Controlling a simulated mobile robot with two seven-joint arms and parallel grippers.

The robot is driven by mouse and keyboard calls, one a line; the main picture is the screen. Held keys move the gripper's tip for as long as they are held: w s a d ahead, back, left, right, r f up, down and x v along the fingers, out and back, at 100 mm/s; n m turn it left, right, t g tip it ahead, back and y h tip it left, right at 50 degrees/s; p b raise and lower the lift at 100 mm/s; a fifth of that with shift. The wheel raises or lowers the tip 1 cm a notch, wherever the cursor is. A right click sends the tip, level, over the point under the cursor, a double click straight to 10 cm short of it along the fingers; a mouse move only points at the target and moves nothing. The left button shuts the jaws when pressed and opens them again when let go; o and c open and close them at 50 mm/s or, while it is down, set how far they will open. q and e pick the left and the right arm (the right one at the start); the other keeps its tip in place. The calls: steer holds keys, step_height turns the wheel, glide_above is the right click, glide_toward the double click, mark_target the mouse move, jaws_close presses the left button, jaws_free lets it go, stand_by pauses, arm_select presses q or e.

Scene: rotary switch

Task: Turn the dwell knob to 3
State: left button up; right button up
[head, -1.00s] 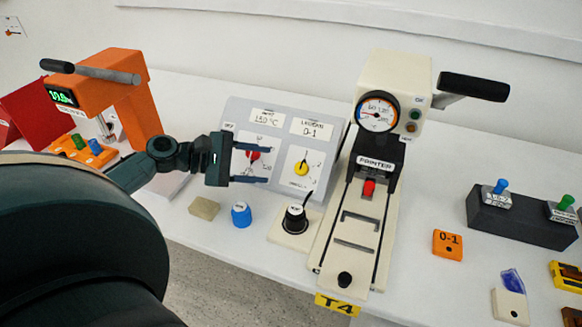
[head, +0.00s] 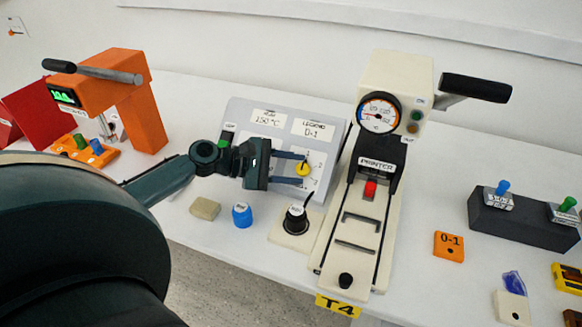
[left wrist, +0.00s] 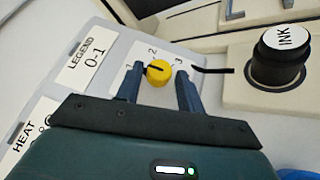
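The yellow dwell knob (head: 303,168) is on the sloped grey panel (head: 334,136), under the "LEGEND 0-1" label. In the left wrist view the knob (left wrist: 159,73) has a black mark on its upper left part, and the numbers 1, 2 and 3 stand around it. The mark seems to lie toward the 1 side. My left gripper (head: 303,169) is open, its fingertips at either side of the knob. In the wrist view gaps show beside the knob, wider toward the right finger. The red knob is hidden behind my gripper. My right gripper is not in view.
The printer (head: 393,78) with its black lever stands right of the panel. An orange press (head: 140,110) stands at the left.

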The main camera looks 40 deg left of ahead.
arm_select(q)
steer(key=c, duration=0.7)
